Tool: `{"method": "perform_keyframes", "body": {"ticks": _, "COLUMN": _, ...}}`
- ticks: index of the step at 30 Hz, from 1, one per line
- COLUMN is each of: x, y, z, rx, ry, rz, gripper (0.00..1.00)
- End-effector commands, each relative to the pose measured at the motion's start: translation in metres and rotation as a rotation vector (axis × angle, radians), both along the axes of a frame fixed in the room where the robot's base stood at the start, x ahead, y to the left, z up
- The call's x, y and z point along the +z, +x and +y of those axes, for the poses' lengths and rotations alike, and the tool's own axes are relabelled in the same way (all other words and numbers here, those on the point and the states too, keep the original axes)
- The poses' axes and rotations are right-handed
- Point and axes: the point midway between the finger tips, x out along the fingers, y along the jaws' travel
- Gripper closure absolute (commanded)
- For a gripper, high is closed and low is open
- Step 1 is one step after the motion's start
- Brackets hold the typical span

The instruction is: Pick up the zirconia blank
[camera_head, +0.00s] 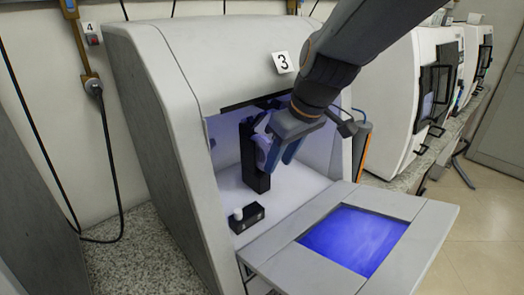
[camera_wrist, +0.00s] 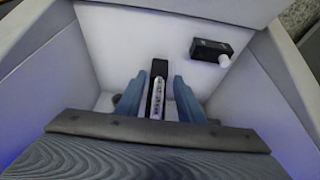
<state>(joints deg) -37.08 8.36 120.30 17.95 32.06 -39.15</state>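The zirconia blank (camera_head: 262,143) looks like a pale disc held upright against a black holder (camera_head: 250,160) inside the machine marked 3. It is partly hidden behind my gripper. In the wrist view the blank (camera_wrist: 157,103) seems to show edge-on as a pale strip with dark marks, within the black holder (camera_wrist: 159,67). My gripper (camera_head: 281,155) reaches into the machine's opening. Its two blue fingers (camera_wrist: 158,97) stand open, one on each side of the blank, with a gap on both sides.
The lit chamber's machine 3 (camera_head: 170,70) has its door (camera_head: 420,210) folded down in front, with a blue window. A small black block with a white knob (camera_head: 248,217) sits on the chamber floor. The chamber walls are close around my gripper. More machines (camera_head: 405,100) stand right.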

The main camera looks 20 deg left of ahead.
Motion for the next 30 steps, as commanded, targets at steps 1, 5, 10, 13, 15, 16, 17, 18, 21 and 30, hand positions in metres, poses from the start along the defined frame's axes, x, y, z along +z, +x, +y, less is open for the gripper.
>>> {"method": "perform_keyframes", "body": {"ticks": 1, "x": 0.001, "y": 0.003, "z": 0.008, "rx": 0.003, "ry": -0.001, "rz": 0.002, "gripper": 0.66}}
{"method": "perform_keyframes", "body": {"ticks": 5, "x": -0.014, "y": 0.007, "z": 0.017, "rx": 0.0, "ry": -0.003, "rz": 0.004, "gripper": 0.66}}
{"method": "perform_keyframes", "body": {"ticks": 10, "x": -0.027, "y": 0.01, "z": 0.021, "rx": 0.001, "ry": -0.002, "rz": 0.001, "gripper": 0.66}}
{"method": "perform_keyframes", "body": {"ticks": 13, "x": -0.028, "y": 0.01, "z": 0.022, "rx": 0.001, "ry": -0.001, "rz": 0.0, "gripper": 0.66}}
{"method": "perform_keyframes", "body": {"ticks": 15, "x": -0.028, "y": 0.011, "z": 0.022, "rx": 0.001, "ry": -0.001, "rz": 0.0, "gripper": 0.66}}
{"method": "perform_keyframes", "body": {"ticks": 16, "x": -0.028, "y": 0.011, "z": 0.022, "rx": 0.001, "ry": -0.001, "rz": 0.0, "gripper": 0.66}}
{"method": "perform_keyframes", "body": {"ticks": 17, "x": -0.028, "y": 0.011, "z": 0.021, "rx": 0.001, "ry": -0.001, "rz": 0.0, "gripper": 0.66}}
{"method": "perform_keyframes", "body": {"ticks": 18, "x": -0.028, "y": 0.011, "z": 0.021, "rx": 0.001, "ry": -0.001, "rz": 0.0, "gripper": 0.67}}
{"method": "perform_keyframes", "body": {"ticks": 21, "x": -0.028, "y": 0.01, "z": 0.021, "rx": 0.0, "ry": -0.001, "rz": 0.0, "gripper": 0.84}}
{"method": "perform_keyframes", "body": {"ticks": 30, "x": -0.027, "y": 0.011, "z": 0.022, "rx": 0.0, "ry": 0.0, "rz": -0.001, "gripper": 1.0}}
